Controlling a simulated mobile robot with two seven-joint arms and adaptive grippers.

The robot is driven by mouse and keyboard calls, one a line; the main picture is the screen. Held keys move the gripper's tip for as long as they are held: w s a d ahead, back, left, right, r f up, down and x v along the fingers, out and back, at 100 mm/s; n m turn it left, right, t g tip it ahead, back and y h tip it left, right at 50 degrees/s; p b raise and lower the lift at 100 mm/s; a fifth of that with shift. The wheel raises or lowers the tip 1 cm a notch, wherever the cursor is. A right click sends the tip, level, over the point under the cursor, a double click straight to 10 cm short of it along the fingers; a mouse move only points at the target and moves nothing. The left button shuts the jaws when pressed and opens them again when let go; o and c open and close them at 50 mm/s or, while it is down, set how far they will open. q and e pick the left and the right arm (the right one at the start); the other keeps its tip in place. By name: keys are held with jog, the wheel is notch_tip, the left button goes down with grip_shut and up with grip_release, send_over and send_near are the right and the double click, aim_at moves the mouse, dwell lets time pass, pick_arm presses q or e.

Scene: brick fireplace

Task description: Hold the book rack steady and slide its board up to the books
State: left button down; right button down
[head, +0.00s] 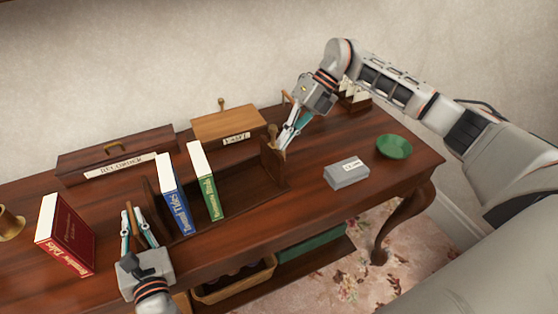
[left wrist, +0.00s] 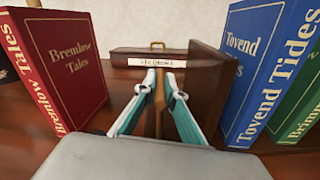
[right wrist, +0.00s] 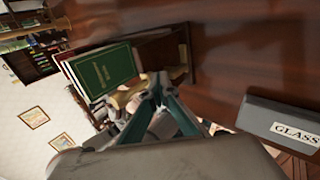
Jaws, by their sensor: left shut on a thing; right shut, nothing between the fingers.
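The dark wooden book rack (head: 238,197) stands on the table. A blue book (head: 172,195) and a green book (head: 203,180) lean in it near its left end board (left wrist: 212,88). The board (head: 272,164) at the rack's right end stands apart from the books, with bare rack floor between. My left gripper (head: 138,216) is shut on a wooden handle (left wrist: 158,122) beside the left end board. My right gripper (head: 284,146) is shut and empty at the right board; whether it touches the board is unclear. It also shows in the right wrist view (right wrist: 157,82).
A red book (head: 66,234) stands left of my left gripper. A labelled brown case (head: 115,150) and a lighter wooden box (head: 228,123) stand behind the rack. A grey box (head: 346,174) labelled GLASS and a green bowl (head: 394,147) sit to the right.

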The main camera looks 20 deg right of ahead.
aim_at(270, 147)
jog(key=shift+s+a, duration=0.15)
jog(key=shift+a, duration=0.85)
jog(key=shift+s+a, duration=0.1)
jog(key=shift+a, duration=1.05)
jog(key=shift+s+a, duration=0.2)
jog(key=shift+a, duration=1.9)
jog(key=shift+s+a, duration=0.2)
jog(key=shift+a, duration=1.7)
jog(key=shift+s+a, duration=0.2)
jog(key=shift+a, duration=1.7)
